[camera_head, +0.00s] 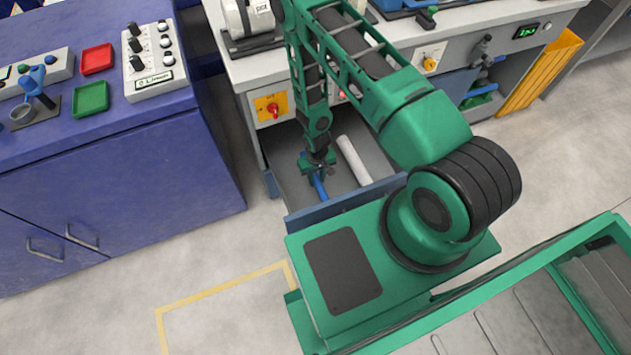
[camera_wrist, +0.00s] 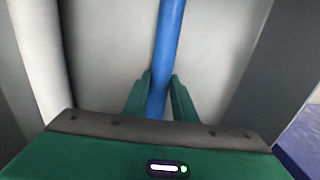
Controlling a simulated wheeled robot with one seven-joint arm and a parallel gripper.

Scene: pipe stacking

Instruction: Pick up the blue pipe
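The blue pipe (camera_head: 319,186) lies in an open grey drawer, below my gripper (camera_head: 317,165). In the wrist view the blue pipe (camera_wrist: 168,40) runs from the top edge down between the two green fingers of my gripper (camera_wrist: 161,85). The fingers sit close against both sides of the pipe and look closed on it. The part of the pipe nearest the palm is hidden by the gripper body. In the head view my arm and gripper cover the pipe's far end.
A white pipe (camera_head: 353,160) lies in the drawer to the right of the blue one, and shows at left in the wrist view (camera_wrist: 38,50). The drawer's blue front wall (camera_head: 345,203) stands near my base. A blue cabinet (camera_head: 120,185) is at left.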

